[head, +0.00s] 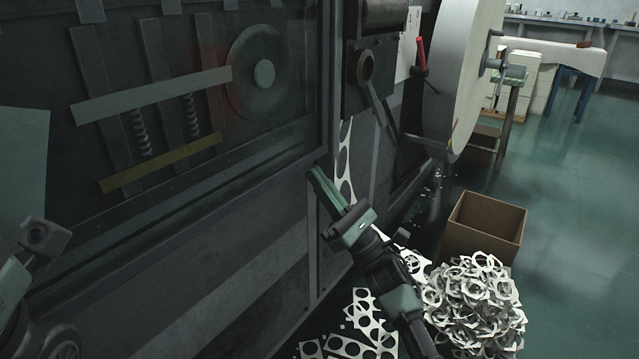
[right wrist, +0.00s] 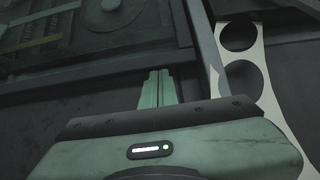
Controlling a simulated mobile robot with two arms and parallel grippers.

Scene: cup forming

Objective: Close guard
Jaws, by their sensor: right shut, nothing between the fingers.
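The guard appears as a dark-framed, see-through panel (head: 285,60) on the front of the machine, with bars, springs and a round disc showing behind it. I cannot tell how far it stands from fully closed. My right gripper (head: 318,172) is shut and empty, its green fingers near the lower right corner of the guard frame. In the right wrist view, the shut fingers (right wrist: 158,76) point up at the dark machine front; contact cannot be made out. Part of my left arm shows at the lower left, but its fingers do not.
A punched strip (head: 345,165) hangs just right of the right gripper. Scrap (head: 475,300) is heaped on the floor beside a cardboard box (head: 485,225). A large pale roll (head: 465,75) and a red-handled lever (head: 421,55) are at upper right.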

